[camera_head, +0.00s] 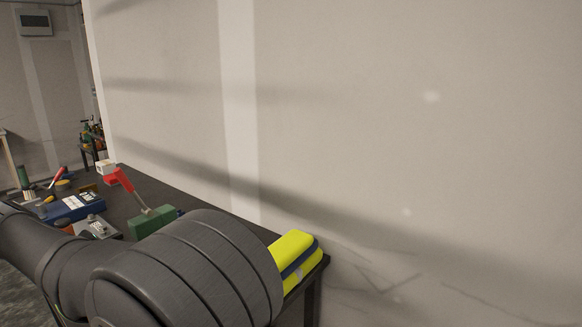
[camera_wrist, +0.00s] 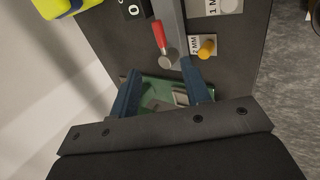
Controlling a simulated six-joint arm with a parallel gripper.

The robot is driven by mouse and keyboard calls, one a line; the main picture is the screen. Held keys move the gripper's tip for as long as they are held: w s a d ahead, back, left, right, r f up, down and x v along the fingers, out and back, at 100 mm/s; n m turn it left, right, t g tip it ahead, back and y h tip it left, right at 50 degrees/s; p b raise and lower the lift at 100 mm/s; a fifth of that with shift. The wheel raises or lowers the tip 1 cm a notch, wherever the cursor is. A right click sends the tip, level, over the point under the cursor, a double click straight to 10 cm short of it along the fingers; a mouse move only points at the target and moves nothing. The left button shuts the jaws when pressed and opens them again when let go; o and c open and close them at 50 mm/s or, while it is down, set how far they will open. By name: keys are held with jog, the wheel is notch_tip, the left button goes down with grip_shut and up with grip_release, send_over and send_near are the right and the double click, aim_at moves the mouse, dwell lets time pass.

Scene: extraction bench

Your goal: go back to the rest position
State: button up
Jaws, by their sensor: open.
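My gripper (camera_wrist: 160,67) shows in the wrist view with its two dark blue fingers spread apart, open. A green block (camera_wrist: 150,102) with a metal part on it lies beyond and partly between the fingers; whether they touch it I cannot tell. A red handle (camera_wrist: 158,36) and a long grey bar (camera_wrist: 172,18) lie just past the fingertips. In the head view the gripper is out of sight, and my dark arm fills the lower left. There a green block (camera_head: 153,220) carries a metal lever with a red handle (camera_head: 118,179).
A yellow case (camera_head: 296,247) with a dark band sits at the bench's right end. A blue box (camera_head: 72,208) and small tools crowd the left. A pale wall (camera_head: 350,120) stands behind the dark bench (camera_head: 163,192). An orange knob (camera_wrist: 207,47) lies by a "2 MM" label.

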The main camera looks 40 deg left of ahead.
jog(key=x, duration=1.3)
jog(key=shift+w+f, duration=0.2)
jog(key=shift+f, duration=0.1)
jog(key=shift+w+d+r+n+y, duration=0.1)
jog(key=shift+w+r+n+y, duration=0.2)
jog(key=shift+n+y, duration=0.35)
jog(key=shift+w+f+n+y, duration=0.1)
jog(key=shift+w+n+y, duration=0.2)
jog(key=shift+n, duration=0.45)
